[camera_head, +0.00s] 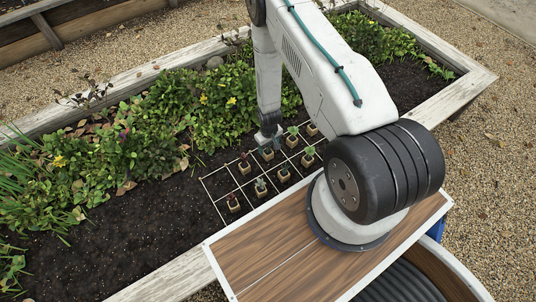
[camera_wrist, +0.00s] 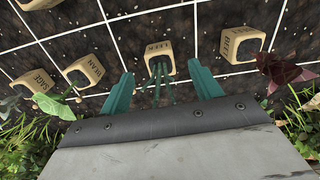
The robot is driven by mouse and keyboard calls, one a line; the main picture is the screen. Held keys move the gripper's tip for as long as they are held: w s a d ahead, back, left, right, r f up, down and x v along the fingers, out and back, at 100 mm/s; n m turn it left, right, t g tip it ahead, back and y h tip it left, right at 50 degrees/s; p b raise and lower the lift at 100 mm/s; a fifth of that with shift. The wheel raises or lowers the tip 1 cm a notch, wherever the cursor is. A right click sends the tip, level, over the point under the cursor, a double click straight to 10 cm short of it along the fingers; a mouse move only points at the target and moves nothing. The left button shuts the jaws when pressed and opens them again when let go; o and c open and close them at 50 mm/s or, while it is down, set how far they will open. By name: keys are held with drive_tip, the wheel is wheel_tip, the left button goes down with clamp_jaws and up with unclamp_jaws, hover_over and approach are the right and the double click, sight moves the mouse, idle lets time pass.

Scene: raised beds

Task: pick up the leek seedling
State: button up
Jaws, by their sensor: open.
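The leek seedling is in a small tan pot (camera_wrist: 153,49) marked LEEK, with dark soil and thin green leaves, in the wrist view. My gripper (camera_wrist: 163,84) has its two teal fingers spread wide, one on each side of the leek's leaves. The pot's body lies just beyond the fingertips, and I see no finger touching it. In the head view my gripper (camera_head: 268,137) is low over the grid, close above a pot (camera_head: 268,154) that appears to be the leek's. The lower fingers are small and partly hidden there.
In the wrist view, pots marked BEAN (camera_wrist: 83,70) and SAGE (camera_wrist: 34,82) stand to the left. A BEET pot (camera_wrist: 243,43) with dark red leaves stands to the right. White grid lines cross the soil. Dense leafy plants (camera_head: 185,105) grow left of the grid.

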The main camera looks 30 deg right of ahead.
sight(269, 152)
wheel_tip(269, 152, down, 7)
drive_tip(key=shift+r, duration=0.2)
drive_tip(key=c, duration=1.1)
drive_tip(key=shift+r, duration=0.1)
